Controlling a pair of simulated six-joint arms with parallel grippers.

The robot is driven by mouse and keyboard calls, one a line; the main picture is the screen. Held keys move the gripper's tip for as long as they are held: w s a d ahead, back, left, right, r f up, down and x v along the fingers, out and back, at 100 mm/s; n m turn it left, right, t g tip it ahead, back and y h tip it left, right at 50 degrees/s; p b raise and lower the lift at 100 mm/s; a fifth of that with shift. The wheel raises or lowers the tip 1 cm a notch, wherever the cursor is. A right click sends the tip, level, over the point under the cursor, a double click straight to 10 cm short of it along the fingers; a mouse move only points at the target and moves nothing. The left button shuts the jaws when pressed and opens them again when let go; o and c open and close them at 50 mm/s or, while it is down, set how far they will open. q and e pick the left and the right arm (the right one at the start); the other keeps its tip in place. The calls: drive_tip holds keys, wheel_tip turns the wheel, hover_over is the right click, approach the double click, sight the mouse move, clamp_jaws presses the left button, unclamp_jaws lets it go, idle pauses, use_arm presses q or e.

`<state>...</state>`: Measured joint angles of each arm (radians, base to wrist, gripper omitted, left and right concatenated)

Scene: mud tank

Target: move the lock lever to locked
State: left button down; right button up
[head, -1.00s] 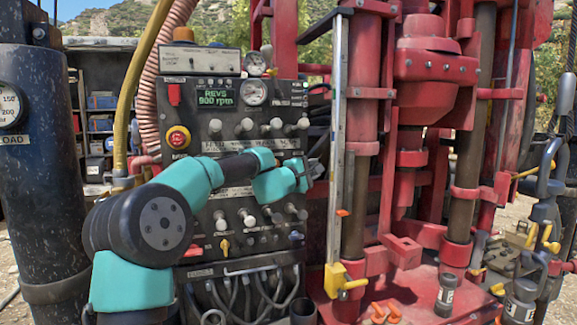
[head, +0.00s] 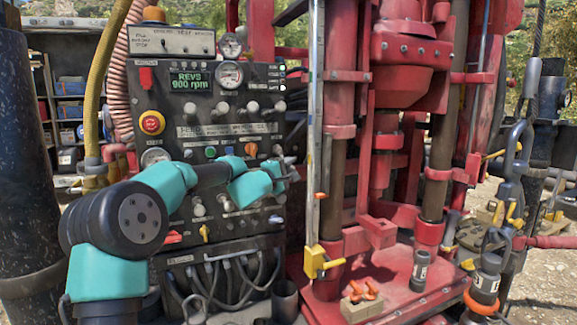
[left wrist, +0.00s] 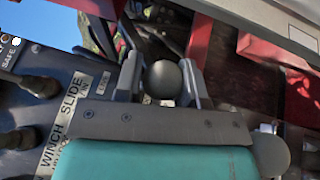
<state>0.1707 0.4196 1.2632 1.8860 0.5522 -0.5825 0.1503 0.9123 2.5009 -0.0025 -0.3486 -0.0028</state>
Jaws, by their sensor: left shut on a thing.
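A lever with a dark grey ball knob (left wrist: 163,80) shows in the left wrist view. It sits between the two fingers of my left gripper (left wrist: 161,82), which is shut on it. Its shaft is mostly hidden, and I cannot read its position. A small label, too small to read surely, lies left of the fingers, above a larger "WINCH SLIDE" label (left wrist: 60,125). In the head view my left gripper (head: 288,171) is at the right edge of the control panel (head: 228,153), and the knob cannot be made out there. My right gripper is not in view.
Other dark knobs (left wrist: 38,84) stand on the panel close to the left of the gripper. The red drill rig (head: 402,120) rises to the right, with a tall metal rail (head: 314,130) and yellow clamp (head: 316,262). Hoses hang below the panel.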

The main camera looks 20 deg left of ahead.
use_arm(q)
drive_tip(key=shift+f, duration=0.3)
drive_tip(key=c, duration=0.8)
unclamp_jaws()
drive_tip(key=shift+r, duration=0.1)
drive_tip(key=v, duration=1.7)
drive_tip(key=shift+s, duration=0.2)
